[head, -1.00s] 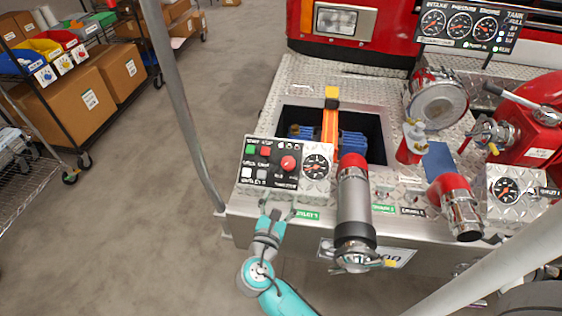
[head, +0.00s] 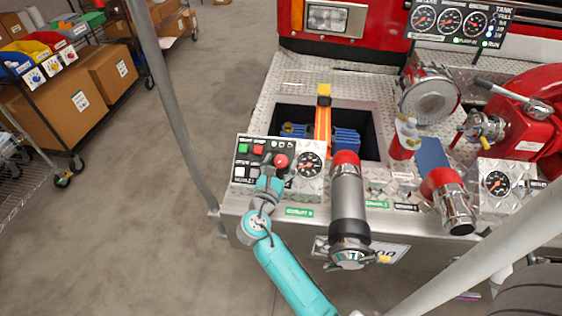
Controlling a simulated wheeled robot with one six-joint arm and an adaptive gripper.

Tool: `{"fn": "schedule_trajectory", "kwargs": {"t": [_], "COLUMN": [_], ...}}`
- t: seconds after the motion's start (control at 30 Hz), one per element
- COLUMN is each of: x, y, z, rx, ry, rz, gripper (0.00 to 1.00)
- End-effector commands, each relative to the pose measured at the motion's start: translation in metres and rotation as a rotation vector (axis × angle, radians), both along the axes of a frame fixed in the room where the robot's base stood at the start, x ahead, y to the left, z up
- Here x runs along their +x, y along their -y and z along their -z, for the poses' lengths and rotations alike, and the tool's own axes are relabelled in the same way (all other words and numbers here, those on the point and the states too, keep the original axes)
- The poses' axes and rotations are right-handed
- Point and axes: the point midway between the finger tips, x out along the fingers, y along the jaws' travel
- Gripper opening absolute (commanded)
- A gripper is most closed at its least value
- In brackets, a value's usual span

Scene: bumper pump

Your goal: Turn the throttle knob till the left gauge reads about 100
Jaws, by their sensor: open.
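The red throttle knob (head: 281,160) sits at the right of the control panel (head: 243,160) on the truck's bumper. My gripper (head: 273,161) is over the panel at the knob's left and lower side, with its jaws open. Whether a finger touches the knob is too small to tell. The gauge on the panel's right (head: 310,164) is a black dial, its reading too small to read. At the top right, a board holds several dials, with the left gauge (head: 423,19) marked intake; its exact reading cannot be read.
A grey pipe with a red collar (head: 348,210) stands just right of the panel gauge. An orange bar (head: 323,125) crosses the dark recess behind the panel. A grey pole (head: 172,100) rises left of the bumper. Open floor lies at the left.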

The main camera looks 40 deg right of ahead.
Motion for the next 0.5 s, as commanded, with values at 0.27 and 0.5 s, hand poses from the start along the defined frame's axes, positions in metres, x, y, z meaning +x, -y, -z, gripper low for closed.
{"fn": "schedule_trajectory", "kwargs": {"t": [0.27, 0.5], "x": [0.0043, 0.0041], "y": [0.0078, 0.0074], "z": [0.0002, 0.0002], "rx": [0.001, 0.0], "ry": [0.0, 0.0], "rz": [-0.001, -0.001], "gripper": [0.7, 0.47]}}
